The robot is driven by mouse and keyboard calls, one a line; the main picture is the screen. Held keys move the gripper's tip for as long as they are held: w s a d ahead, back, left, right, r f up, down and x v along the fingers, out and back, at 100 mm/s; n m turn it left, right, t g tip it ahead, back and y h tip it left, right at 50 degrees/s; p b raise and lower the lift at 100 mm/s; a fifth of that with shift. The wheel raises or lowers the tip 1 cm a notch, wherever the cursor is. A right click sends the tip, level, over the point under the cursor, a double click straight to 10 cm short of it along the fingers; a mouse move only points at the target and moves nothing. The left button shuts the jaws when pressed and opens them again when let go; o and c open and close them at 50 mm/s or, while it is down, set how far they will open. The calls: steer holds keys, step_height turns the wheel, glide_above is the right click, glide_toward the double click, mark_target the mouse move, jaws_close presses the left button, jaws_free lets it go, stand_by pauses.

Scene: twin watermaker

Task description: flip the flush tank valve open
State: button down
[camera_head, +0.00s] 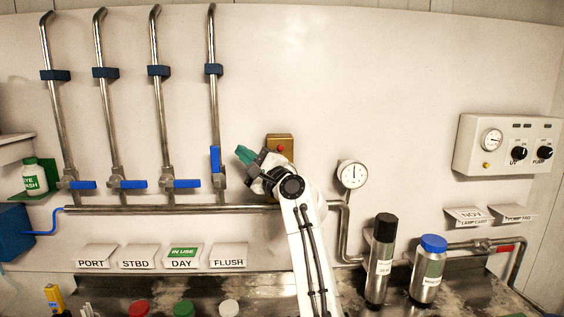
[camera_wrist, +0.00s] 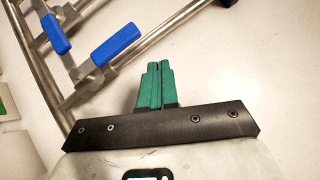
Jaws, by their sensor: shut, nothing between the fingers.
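The flush tank valve is the rightmost of the row, above the FLUSH label (camera_head: 228,256). Its blue handle (camera_head: 215,160) points straight up, in line with its pipe. In the wrist view this handle (camera_wrist: 115,46) lies left of the fingers, slanting up to the right. My gripper (camera_head: 243,153) has green fingers, shut and empty, just right of the handle with a gap showing. The closed fingertips (camera_wrist: 154,66) also show in the wrist view. The valve body (camera_head: 220,181) is in clear view.
The day valve handle (camera_head: 186,183) and the handles left of it lie level. A brass box with a red button (camera_head: 280,147) is behind my wrist. A gauge (camera_head: 352,174) is to the right. Bottles (camera_head: 381,258) stand on the bench. A manifold pipe (camera_head: 150,209) runs below the valves.

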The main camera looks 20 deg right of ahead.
steer(key=s+d+b, duration=0.2)
steer(key=s+d, duration=0.2)
steer(key=s, duration=0.5)
steer(key=shift+d, duration=0.4)
steer(key=shift+f, duration=0.1)
